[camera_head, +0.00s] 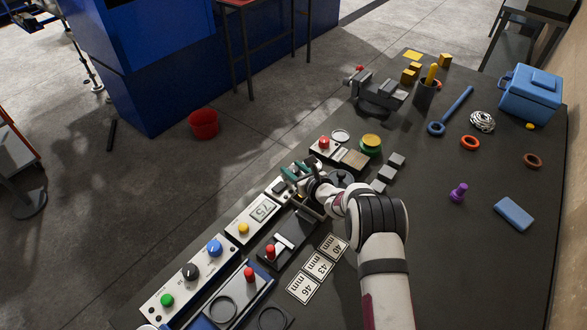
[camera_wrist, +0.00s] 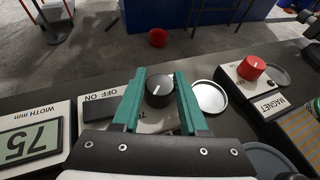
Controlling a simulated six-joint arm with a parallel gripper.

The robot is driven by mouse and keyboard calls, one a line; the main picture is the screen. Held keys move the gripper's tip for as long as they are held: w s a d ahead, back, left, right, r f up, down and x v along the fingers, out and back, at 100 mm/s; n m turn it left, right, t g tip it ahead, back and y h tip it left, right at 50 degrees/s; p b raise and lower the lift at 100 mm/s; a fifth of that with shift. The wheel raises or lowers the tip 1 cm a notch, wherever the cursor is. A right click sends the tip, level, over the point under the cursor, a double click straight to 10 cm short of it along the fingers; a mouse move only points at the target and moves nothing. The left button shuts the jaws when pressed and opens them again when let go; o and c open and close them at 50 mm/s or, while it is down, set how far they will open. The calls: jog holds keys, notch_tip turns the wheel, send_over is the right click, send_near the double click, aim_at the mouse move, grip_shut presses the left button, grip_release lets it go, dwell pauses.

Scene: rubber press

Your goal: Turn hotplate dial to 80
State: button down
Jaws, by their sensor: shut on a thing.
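A black dial (camera_wrist: 158,90) with a white pointer line sits on a pale panel in the wrist view. The pointer leans slightly right of straight away from me. My gripper (camera_wrist: 159,78) has its two green fingers on either side of the dial, shut on it. The panel's scale is mostly hidden behind the gripper, so I cannot read the setting. In the head view my gripper (camera_head: 292,172) is over the row of panels and hides the dial.
Left of the dial are an ON/OFF switch (camera_wrist: 112,105) and a WIDTH MM display (camera_wrist: 28,142) showing 75. Right are a round metal dish (camera_wrist: 209,97) and a red MAGNET knob (camera_wrist: 251,67). A vise (camera_head: 380,95) stands farther back.

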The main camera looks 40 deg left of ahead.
jog(key=shift+a+r+m+t+h, duration=0.1)
jog(key=shift+m+t+h, duration=0.2)
jog(key=shift+m+t, duration=0.5)
jog(key=shift+m+t+h, duration=0.5)
jog(key=shift+m+t, duration=0.3)
jog(key=shift+c, duration=2.2)
grip_release()
jog(key=v, duration=1.6)
jog(key=shift+w, duration=0.1)
